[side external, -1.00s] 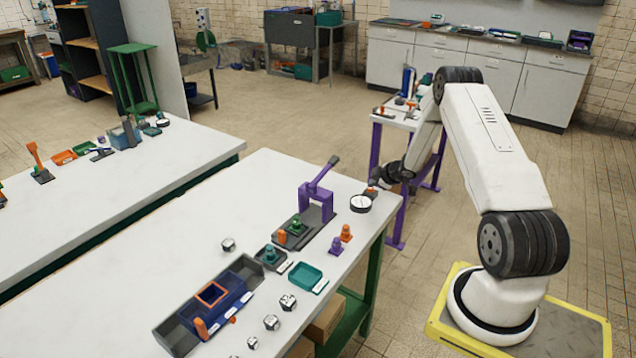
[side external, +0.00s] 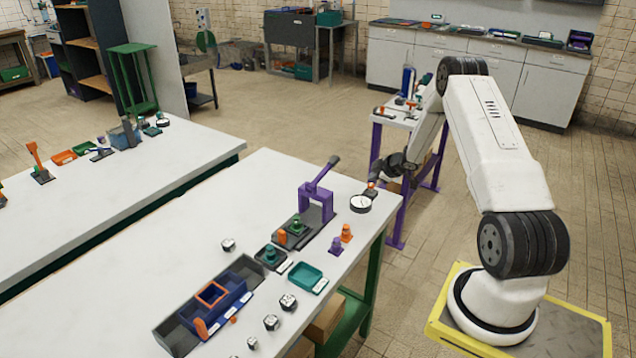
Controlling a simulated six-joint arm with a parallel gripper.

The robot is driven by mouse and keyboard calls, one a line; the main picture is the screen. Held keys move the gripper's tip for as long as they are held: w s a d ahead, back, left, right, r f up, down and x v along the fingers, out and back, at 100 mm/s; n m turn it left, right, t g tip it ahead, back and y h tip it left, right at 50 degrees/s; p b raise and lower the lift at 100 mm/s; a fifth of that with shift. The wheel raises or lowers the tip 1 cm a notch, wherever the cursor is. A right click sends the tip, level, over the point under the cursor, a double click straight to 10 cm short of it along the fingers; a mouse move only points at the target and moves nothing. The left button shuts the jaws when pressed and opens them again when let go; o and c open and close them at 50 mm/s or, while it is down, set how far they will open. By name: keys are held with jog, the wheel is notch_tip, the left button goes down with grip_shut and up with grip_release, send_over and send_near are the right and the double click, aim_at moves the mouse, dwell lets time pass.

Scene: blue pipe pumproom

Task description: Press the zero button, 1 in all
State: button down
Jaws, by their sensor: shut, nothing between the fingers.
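A round gauge (side external: 361,204) with a white face and dark rim lies near the right edge of the white table. My gripper (side external: 372,185) is shut and empty, pointing down and left, just above the gauge's far side. A small orange-red spot shows at its fingertips; I cannot tell whether it belongs to the gripper or to a button. The zero button itself cannot be made out from here. The view is too small to tell whether the fingertips touch the gauge.
A purple lever press (side external: 317,202) stands left of the gauge. Orange (side external: 346,233) and purple (side external: 336,245) pieces stand in front. A teal tray (side external: 307,277), a blue bin (side external: 215,301) and several small metal parts lie nearer. The table's far left part is clear.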

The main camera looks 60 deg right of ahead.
aim_at(373, 185)
jog(key=shift+r, duration=2.5)
jog(key=shift+w+a+r, duration=0.2)
jog(key=shift+w+a, duration=0.05)
jog(key=shift+a, duration=0.05)
jog(key=w+a+r+m+g, duration=0.15)
jog(key=a+r, duration=0.25)
jog(key=a, duration=0.6)
jog(key=w+a+r+m+g, duration=0.15)
jog(key=a+r, duration=0.25)
jog(key=a, duration=0.6)
jog(key=s+a+m+g+y, duration=0.1)
jog(key=s+a, duration=0.7)
jog(key=a, duration=0.3)
jog(key=s+a+r+m+g+y, duration=0.1)
jog(key=s+a+g, duration=0.1)
jog(key=s+a, duration=0.6)
jog(key=a, duration=0.4)
jog(key=shift+y, duration=0.4)
jog(key=shift+d+r, duration=0.1)
